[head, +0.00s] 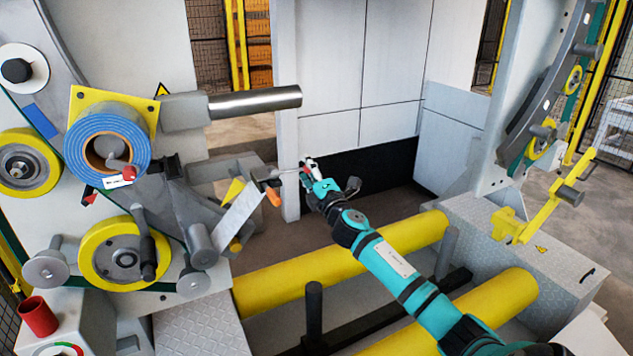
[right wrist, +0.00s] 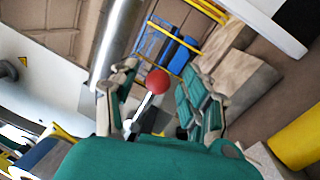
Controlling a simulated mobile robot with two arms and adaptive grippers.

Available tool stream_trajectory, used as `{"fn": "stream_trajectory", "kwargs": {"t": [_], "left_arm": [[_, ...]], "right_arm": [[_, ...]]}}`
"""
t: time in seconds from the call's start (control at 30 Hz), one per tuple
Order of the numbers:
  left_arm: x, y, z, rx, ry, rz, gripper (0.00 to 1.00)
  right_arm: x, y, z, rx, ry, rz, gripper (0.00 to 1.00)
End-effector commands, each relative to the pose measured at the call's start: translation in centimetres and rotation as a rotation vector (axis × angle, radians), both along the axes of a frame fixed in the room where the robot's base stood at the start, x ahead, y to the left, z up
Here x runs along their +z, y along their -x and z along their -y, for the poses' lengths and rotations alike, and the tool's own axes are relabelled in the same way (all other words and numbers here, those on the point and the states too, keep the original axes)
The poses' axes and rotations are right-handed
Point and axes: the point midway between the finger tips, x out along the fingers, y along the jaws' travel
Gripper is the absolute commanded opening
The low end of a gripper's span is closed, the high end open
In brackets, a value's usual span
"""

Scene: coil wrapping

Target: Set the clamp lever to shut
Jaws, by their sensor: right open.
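The clamp lever is a thin pale rod with a red ball knob (right wrist: 157,81), seen in the right wrist view. In the head view its rod (head: 287,173) reaches from the clamp area on the left machine towards my right gripper. My right gripper (head: 309,166) is open at the knob end of the lever. In the right wrist view its two fingers stand on either side of the red knob, with gaps visible. The lever's pivot is small and hard to make out. My left gripper is not in view.
A steel mandrel (head: 255,103) sticks out above the lever. The blue coil (head: 107,150) and yellow rollers (head: 123,254) are on the left machine. An orange-tipped part (head: 273,196) sits just below the lever. Yellow cylinders (head: 340,272) lie under my right arm.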

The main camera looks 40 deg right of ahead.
Motion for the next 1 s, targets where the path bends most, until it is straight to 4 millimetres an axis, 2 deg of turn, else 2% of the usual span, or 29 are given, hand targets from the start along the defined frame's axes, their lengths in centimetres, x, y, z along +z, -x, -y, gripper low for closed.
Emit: {"fn": "stream_trajectory", "kwargs": {"t": [0.3,0.5,0.7,1.0], "left_arm": [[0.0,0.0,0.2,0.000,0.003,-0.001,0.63],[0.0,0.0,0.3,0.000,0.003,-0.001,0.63],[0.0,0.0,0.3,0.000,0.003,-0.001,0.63],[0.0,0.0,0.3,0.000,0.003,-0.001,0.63]], "right_arm": [[-1.6,6.0,-1.6,0.001,-0.001,-0.006,0.47],[-2.2,9.3,-2.4,0.001,-0.001,-0.005,0.47],[-2.5,10.6,-2.7,0.000,-0.001,-0.004,0.47],[-2.4,10.7,-2.7,-0.001,-0.001,-0.003,0.47]]}}
